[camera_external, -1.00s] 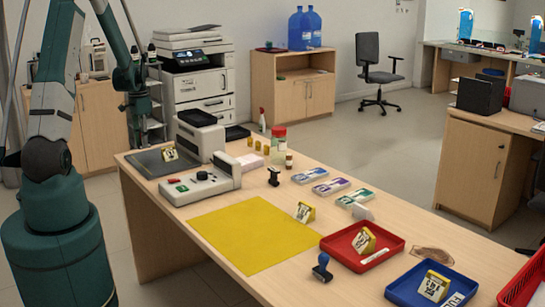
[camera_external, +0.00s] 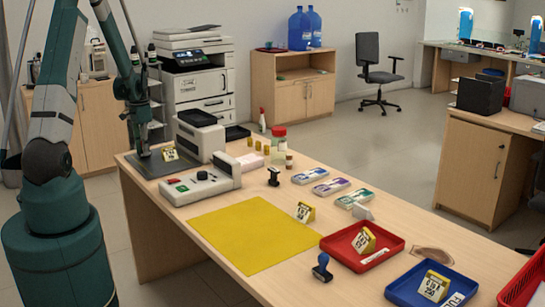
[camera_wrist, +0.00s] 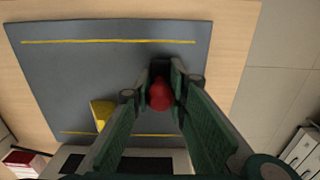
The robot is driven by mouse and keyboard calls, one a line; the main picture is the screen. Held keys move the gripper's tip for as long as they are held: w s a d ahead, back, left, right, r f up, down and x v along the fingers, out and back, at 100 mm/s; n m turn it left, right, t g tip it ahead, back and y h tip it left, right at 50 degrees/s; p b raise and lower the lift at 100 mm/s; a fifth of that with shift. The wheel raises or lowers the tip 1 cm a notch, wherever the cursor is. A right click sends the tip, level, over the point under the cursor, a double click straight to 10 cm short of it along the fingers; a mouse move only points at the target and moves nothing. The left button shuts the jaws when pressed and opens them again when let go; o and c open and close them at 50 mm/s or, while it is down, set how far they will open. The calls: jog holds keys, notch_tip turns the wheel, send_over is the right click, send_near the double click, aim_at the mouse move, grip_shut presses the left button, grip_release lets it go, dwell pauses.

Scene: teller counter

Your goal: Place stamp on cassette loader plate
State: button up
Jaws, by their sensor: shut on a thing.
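The cassette loader plate is a dark grey plate (camera_external: 150,168) at the far left end of the counter; in the wrist view it shows as a grey sheet (camera_wrist: 60,75) with two yellow lines. My gripper (camera_external: 143,153) is low over its left part. In the wrist view my gripper (camera_wrist: 160,82) is shut on the stamp, whose rounded red top (camera_wrist: 160,95) shows between the fingers. The stamp's lower part is hidden, so I cannot tell whether it touches the plate. A yellow tag (camera_external: 169,154) stands on the plate, to the right of my gripper.
A grey machine (camera_external: 201,139) and a control box (camera_external: 200,184) border the plate. A black stamp (camera_external: 274,177) and a blue-handled stamp (camera_external: 322,268) stand farther along. A yellow mat (camera_external: 250,235), red tray (camera_external: 338,252) and blue tray (camera_external: 398,292) lie to the right.

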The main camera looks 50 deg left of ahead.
jog(key=shift+f, duration=0.2)
jog(key=o, duration=1)
jog(key=shift+c, duration=0.2)
jog(key=shift+r, duration=0.2)
notch_tip(320, 180, up, 12)
jog(key=shift+r+p, duration=0.1)
jog(key=shift+p, duration=0.9)
jog(key=shift+w+d, duration=0.1)
